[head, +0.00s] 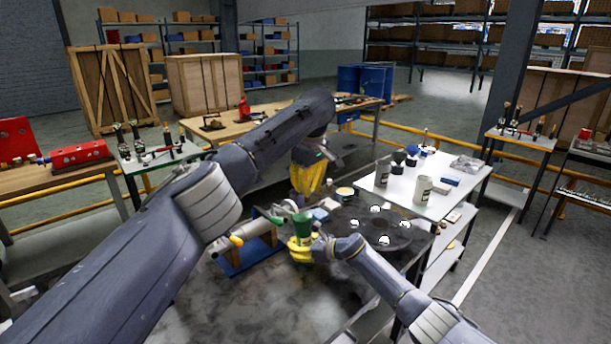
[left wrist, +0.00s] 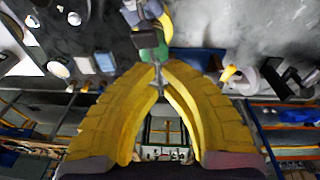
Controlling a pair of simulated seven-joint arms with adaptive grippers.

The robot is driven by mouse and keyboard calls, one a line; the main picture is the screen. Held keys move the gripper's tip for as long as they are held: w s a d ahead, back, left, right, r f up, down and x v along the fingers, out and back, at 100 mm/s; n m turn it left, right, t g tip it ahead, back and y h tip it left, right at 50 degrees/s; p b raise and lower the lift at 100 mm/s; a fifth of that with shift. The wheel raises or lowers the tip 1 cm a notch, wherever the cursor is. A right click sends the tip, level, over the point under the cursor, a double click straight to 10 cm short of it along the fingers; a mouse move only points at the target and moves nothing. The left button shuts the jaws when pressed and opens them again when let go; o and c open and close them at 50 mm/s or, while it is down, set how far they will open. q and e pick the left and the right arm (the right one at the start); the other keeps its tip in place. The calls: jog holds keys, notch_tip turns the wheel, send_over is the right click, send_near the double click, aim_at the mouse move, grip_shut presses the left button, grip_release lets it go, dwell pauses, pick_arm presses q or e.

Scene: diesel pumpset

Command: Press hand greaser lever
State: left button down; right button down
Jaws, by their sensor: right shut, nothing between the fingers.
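A green body with a metal top, which I take to be the hand greaser (head: 302,224), stands at the middle of the dark table. It also shows in the left wrist view (left wrist: 150,46), with a thin grey rod, perhaps its lever (left wrist: 157,72), reaching toward my left fingertips. My left gripper (head: 306,197) points down just above it, yellow fingers meeting at the tips; it fills the left wrist view (left wrist: 158,66). I cannot tell whether it touches the rod. My right gripper (head: 298,243) is shut beside the green body, low at the table, and partly hidden.
A grey cylinder on a blue stand (head: 246,255) is close to the left of the green body. A round dark plate with shiny knobs (head: 380,228) lies to the right. A white table (head: 400,195) with cups stands behind it. The front tabletop is clear.

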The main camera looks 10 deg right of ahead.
aim_at(312, 207)
pick_arm(q)
jog(key=shift+s+d+f, duration=0.3)
jog(key=shift+f, duration=0.25)
jog(key=shift+s+d+f, duration=0.25)
jog(key=shift+s+f, duration=0.05)
jog(key=shift+f, duration=0.25)
jog(key=shift+s+d+f+t+y, duration=0.2)
jog(key=shift+f+t+y, duration=0.05)
jog(key=shift+t+y, duration=0.05)
